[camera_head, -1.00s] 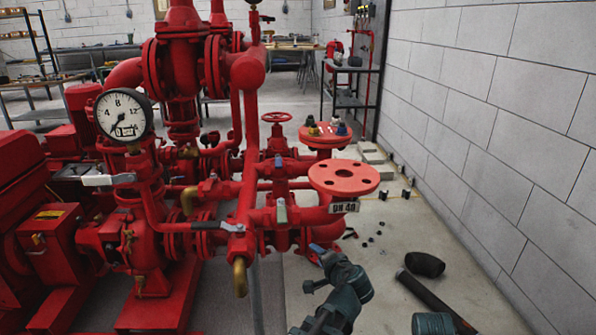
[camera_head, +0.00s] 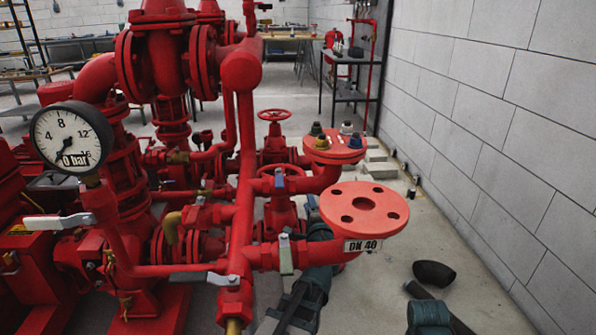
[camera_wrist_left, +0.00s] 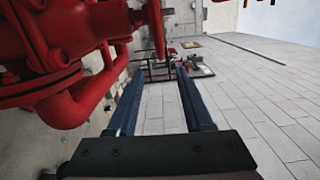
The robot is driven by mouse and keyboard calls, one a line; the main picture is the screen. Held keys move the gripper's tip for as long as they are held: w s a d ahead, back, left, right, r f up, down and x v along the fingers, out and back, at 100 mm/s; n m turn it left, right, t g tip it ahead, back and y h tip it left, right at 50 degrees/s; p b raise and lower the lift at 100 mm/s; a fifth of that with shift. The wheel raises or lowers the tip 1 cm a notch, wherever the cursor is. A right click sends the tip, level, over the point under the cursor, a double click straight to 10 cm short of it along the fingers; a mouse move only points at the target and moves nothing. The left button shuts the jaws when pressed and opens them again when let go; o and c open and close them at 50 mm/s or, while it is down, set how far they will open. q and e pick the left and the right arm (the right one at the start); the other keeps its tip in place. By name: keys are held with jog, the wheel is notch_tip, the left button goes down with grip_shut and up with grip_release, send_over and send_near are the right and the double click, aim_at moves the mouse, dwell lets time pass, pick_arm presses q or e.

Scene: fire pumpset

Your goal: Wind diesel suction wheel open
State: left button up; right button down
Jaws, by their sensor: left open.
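Two red handwheels show in the head view: one farther back (camera_head: 274,115) and a nearer one (camera_head: 281,172), partly covered by pipework. I cannot tell from the pictures which is the diesel suction wheel. My left gripper (camera_head: 312,210) is right of the nearer wheel, behind the flange marked DN 40 (camera_head: 363,210), and partly hidden. In the left wrist view, its two blue fingers (camera_wrist_left: 160,75) are spread apart with nothing between them. Red pipework (camera_wrist_left: 75,90) lies on the left there, apart from the fingers.
The pressure gauge (camera_head: 72,138) reads about 0 bar. Several caps stand on the rear flange (camera_head: 335,150). Levers (camera_head: 285,253) and pipes crowd the front of the pumpset. A black elbow (camera_head: 434,272) lies on the floor.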

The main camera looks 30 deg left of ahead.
pick_arm(q)
jog(key=x, duration=1.4)
jog(key=shift+w+a, duration=0.15)
jog(key=shift+w, duration=0.1)
grip_shut()
dwell(1.1)
